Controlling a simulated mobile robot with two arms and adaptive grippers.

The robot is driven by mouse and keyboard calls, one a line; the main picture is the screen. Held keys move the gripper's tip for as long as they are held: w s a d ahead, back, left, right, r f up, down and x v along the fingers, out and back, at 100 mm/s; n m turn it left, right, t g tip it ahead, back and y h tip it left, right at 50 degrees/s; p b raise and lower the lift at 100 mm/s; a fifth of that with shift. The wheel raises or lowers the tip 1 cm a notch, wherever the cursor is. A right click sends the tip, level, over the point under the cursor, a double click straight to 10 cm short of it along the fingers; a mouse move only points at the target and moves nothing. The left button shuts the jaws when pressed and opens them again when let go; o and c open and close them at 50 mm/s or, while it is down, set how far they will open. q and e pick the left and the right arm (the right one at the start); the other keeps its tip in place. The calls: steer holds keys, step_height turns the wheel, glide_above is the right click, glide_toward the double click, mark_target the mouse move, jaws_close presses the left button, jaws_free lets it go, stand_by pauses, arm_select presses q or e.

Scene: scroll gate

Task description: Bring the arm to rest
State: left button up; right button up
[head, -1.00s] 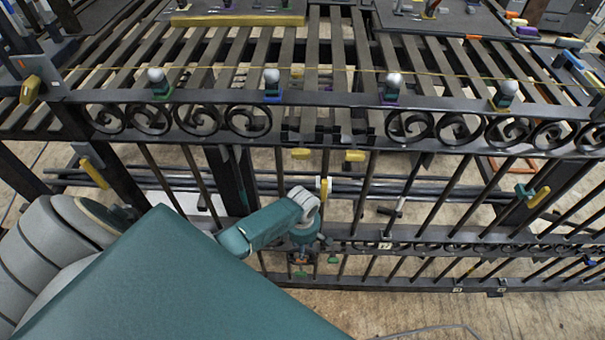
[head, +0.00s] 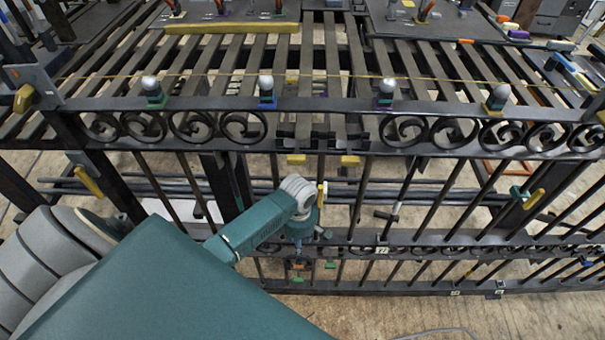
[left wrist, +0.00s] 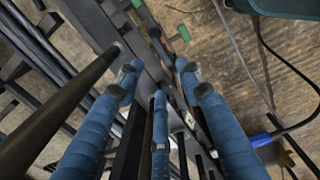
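My left arm (head: 262,225) is teal and reaches from the lower left to the gate's middle. The black metal gate (head: 350,103) has scrolls, upright bars and rails. My left gripper (head: 299,262) is largely hidden below the wrist in the head view, in front of the lower bars. In the left wrist view its blue fingers (left wrist: 160,80) are spread, with nothing held between them. Dark bars and a rail lie beyond and beside the fingers; I cannot tell whether any touch. My right gripper is in neither view.
Silver-topped posts (head: 386,92) stand along the top rail. Yellow blocks (head: 349,161) sit below the scrolls. A green tab (head: 330,265) hangs near the lower rail by my gripper. Bare floor (head: 400,315) lies in front of the gate.

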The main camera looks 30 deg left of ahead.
arm_select(q)
steer(key=s+d+r+m+t, duration=0.2)
steer(key=s+d+r+m, duration=0.45)
steer(key=s+m, duration=0.55)
steer(key=s+d+r+m+t, duration=0.1)
steer(key=s+r+m, duration=0.5)
steer(key=r+m, duration=0.6)
step_height(320, 180, down, 30)
steer(key=s+m+g, duration=0.1)
steer(key=s+m, duration=0.1)
steer(key=s+a+f+g, duration=0.1)
steer(key=s+a+f, duration=0.2)
steer(key=s+f, duration=1.2)
steer(key=shift+s+m, duration=0.3)
steer(key=shift+s, duration=0.65)
